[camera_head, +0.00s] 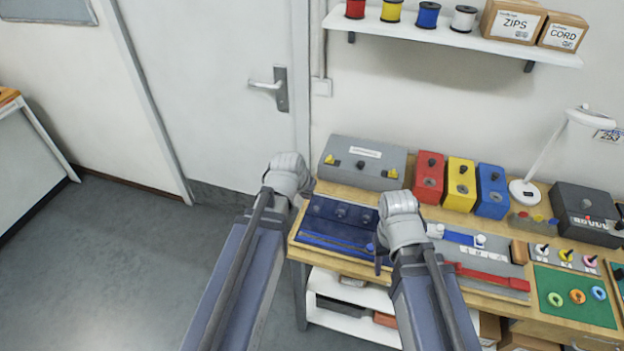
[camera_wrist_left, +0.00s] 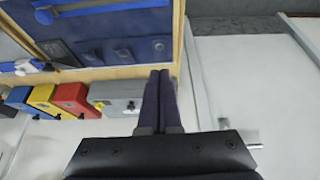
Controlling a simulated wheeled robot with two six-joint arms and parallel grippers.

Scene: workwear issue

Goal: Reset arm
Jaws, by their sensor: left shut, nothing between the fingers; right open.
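My left arm reaches up the head view to its wrist, with the left gripper (camera_head: 290,172) beside the left end of the workbench; its fingers are hidden there. In the left wrist view the left gripper (camera_wrist_left: 161,74) is shut, its two dark fingers together with nothing between them. My right arm ends over the bench, and the right gripper (camera_head: 380,250) hangs by the right edge of a navy cloth piece (camera_head: 335,226). It is open, though mostly hidden by its own wrist. The navy cloth lies flat on the bench and shows in the left wrist view (camera_wrist_left: 110,30).
Behind the cloth stand a grey box (camera_head: 363,160) and red (camera_head: 428,177), yellow (camera_head: 459,184) and blue (camera_head: 491,190) boxes. A white lamp (camera_head: 527,190) stands further right. A shelf (camera_head: 455,37) hangs above. The floor left of the bench is clear, before a door (camera_head: 215,90).

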